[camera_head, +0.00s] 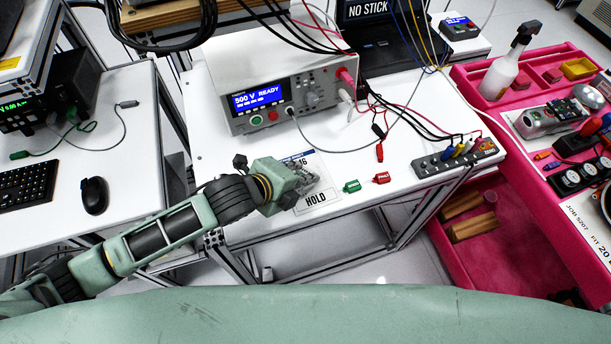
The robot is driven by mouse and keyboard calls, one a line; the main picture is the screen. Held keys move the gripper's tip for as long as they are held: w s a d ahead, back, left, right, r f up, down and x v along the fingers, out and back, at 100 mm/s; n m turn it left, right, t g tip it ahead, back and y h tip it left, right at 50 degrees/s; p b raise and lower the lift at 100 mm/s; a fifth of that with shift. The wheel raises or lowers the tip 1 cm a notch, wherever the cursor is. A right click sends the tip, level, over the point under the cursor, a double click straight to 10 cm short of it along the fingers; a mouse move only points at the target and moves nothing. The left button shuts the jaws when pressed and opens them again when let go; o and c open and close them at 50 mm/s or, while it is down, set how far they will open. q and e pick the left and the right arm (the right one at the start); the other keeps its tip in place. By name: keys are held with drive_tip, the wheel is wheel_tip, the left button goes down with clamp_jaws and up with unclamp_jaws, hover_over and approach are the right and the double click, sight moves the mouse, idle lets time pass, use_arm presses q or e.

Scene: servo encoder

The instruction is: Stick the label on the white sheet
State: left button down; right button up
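The white sheet (322,160) lies on the white bench in front of the tester. Its lower part reads "HOLD" and a partly covered "16" shows near its top. My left gripper (308,181) is over the sheet's left side and hides part of it. I cannot tell whether its fingers are open or shut, or whether they touch the sheet. A small green tag (351,186) and a small red tag (381,178) lie just right of the sheet. I cannot make out a separate loose label. My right gripper is not in view.
A tester (272,88) reading "500 V READY" stands behind the sheet, with cables across the bench. A grey terminal strip (455,158) lies at the bench's right. A pink cart (530,130) with a bottle (500,75) stands at right. A mouse (95,195) is on the left desk.

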use_arm(q)
drive_tip(key=c, duration=2.1)
unclamp_jaws()
drive_tip(key=p+v, duration=0.6)
drive_tip(key=shift+s+a+r, duration=0.15)
drive_tip(key=shift+r, duration=0.25)
drive_tip(key=shift+s+a+r+p, duration=0.3)
drive_tip(key=shift+s+r+p, duration=0.1)
drive_tip(key=shift+p, duration=0.2)
drive_tip(key=shift+s+f, duration=0.1)
drive_tip(key=r+p, duration=0.2)
drive_tip(key=p, duration=0.1)
drive_tip(key=s+a+r+p, duration=0.1)
drive_tip(key=r+p, duration=0.1)
drive_tip(key=r, duration=0.1)
drive_tip(key=r+p, duration=0.3)
drive_tip(key=shift+s+a+p, duration=0.3)
drive_tip(key=shift+s, duration=0.05)
